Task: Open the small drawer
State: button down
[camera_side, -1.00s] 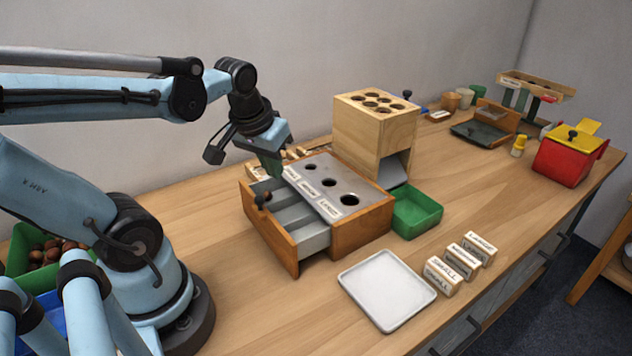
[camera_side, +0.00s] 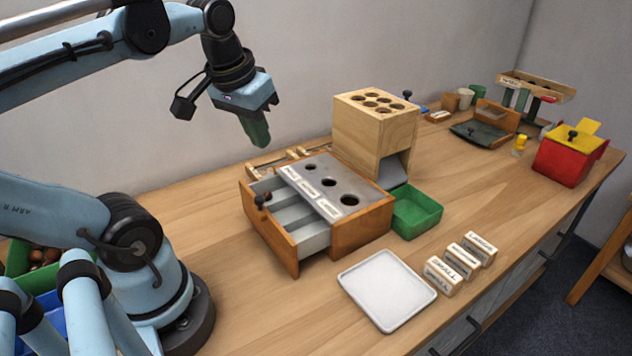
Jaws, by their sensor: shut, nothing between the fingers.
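A wooden sorter box (camera_side: 362,226) stands mid-bench with a grey metal top (camera_side: 328,178) holding three holes of rising size and a row of labels. A drawer part with a wooden front (camera_side: 279,240) stands pulled out at its left side, showing grey compartments. A dark knob (camera_side: 260,200) is on that front. A brown nut (camera_side: 267,196) appears to lie in the far compartment, partly hidden. My gripper (camera_side: 260,143) has green fingers, shut and empty, in the air above and behind the box, apart from it. I cannot tell which part is the small drawer.
A wooden block tower (camera_side: 376,137) with holes and a green tray (camera_side: 417,211) stand right of the box. A white tray (camera_side: 386,291) and three labelled blocks (camera_side: 462,263) lie in front. A red box (camera_side: 566,160) is far right.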

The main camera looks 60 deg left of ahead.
jog(key=w+d+f+m+h, duration=0.3)
jog(key=f+m, duration=0.6)
jog(key=m, duration=0.1)
jog(key=s, duration=0.1)
jog(key=s+a, duration=0.1)
jog(key=s+f, duration=0.1)
jog(key=shift+s+a, duration=0.15)
jog(key=shift+a, duration=0.15)
dwell(0.6)
jog(key=shift+s, duration=1.9)
